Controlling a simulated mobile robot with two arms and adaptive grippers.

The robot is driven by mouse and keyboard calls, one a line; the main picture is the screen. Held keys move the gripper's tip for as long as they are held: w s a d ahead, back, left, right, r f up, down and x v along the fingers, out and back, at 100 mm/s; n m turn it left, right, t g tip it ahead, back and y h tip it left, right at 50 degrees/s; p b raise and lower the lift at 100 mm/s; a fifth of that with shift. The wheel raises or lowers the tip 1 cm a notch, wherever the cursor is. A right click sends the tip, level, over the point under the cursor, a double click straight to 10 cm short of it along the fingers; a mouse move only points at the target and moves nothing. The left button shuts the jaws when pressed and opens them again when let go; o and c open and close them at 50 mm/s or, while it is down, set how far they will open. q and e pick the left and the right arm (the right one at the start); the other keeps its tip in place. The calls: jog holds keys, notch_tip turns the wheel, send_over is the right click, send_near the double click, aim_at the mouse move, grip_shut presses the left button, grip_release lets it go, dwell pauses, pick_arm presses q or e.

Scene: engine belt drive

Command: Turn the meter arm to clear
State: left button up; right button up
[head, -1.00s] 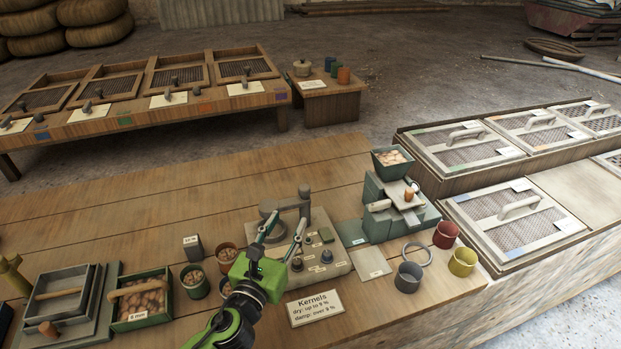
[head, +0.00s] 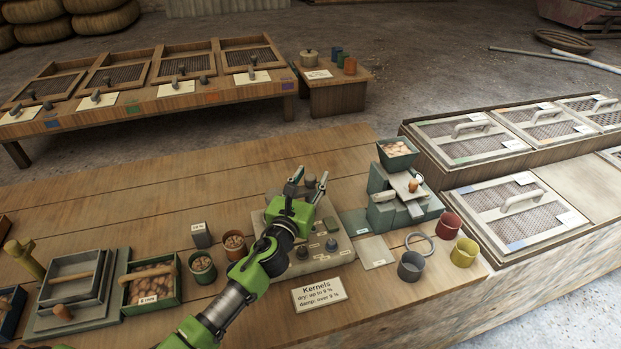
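The meter (head: 325,262) is a grey box with small knobs and labels on the wooden bench. Its dark meter arm is mostly hidden behind my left gripper (head: 309,178). A dark rounded post top (head: 310,182) of the meter shows between the fingertips. The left gripper's fingers are spread, one on each side of this post in the picture; I cannot tell whether they touch it. My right gripper is not in view.
A "Kernels" card (head: 318,293) lies in front of the meter. A green grinder with a hopper (head: 397,153) stands to the right, near grey (head: 411,266), red (head: 448,226) and yellow (head: 464,253) cups. Pots of kernels (head: 203,270) and a crate (head: 150,300) stand left.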

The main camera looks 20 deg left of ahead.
pick_arm(q)
grip_shut()
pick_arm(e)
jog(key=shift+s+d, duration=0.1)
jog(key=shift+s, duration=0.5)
